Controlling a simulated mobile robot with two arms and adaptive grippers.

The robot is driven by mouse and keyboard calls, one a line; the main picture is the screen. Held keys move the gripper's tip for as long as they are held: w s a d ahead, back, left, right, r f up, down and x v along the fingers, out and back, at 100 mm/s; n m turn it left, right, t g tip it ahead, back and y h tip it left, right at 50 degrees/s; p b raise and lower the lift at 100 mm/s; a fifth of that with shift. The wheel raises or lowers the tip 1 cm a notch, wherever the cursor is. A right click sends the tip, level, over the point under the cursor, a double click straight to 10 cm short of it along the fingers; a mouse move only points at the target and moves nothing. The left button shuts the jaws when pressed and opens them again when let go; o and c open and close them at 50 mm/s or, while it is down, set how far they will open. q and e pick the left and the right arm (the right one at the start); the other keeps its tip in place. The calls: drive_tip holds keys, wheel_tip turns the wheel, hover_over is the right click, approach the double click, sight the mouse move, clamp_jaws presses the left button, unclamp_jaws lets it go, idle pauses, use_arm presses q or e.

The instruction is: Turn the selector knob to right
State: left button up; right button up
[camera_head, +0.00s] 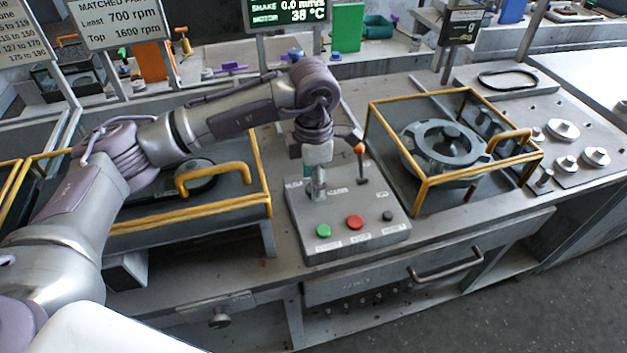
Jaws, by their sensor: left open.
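The grey control box (352,243) stands on the bench in the middle of the view. Its sloped top carries a green button (323,231), a red button (354,222), a small dark knob (387,215) and a lever with an orange tip (360,149). My left gripper (318,190) reaches down over the box's back left part, open, fingers pointing down. The selector knob cannot be made out clearly; the gripper covers that part of the panel, and I cannot tell whether the fingers touch anything. My right gripper is not in view.
A yellow-framed guard (428,182) around a round grey housing (443,145) stands right of the box. Another yellow-railed unit (190,212) lies left, under my left arm. Several metal discs (563,130) sit far right. A drawer handle (446,266) juts from the bench front.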

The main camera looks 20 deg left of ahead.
use_arm(q)
wheel_tip(320, 180, up, 11)
drive_tip(key=shift+r, duration=0.15)
idle(0.6)
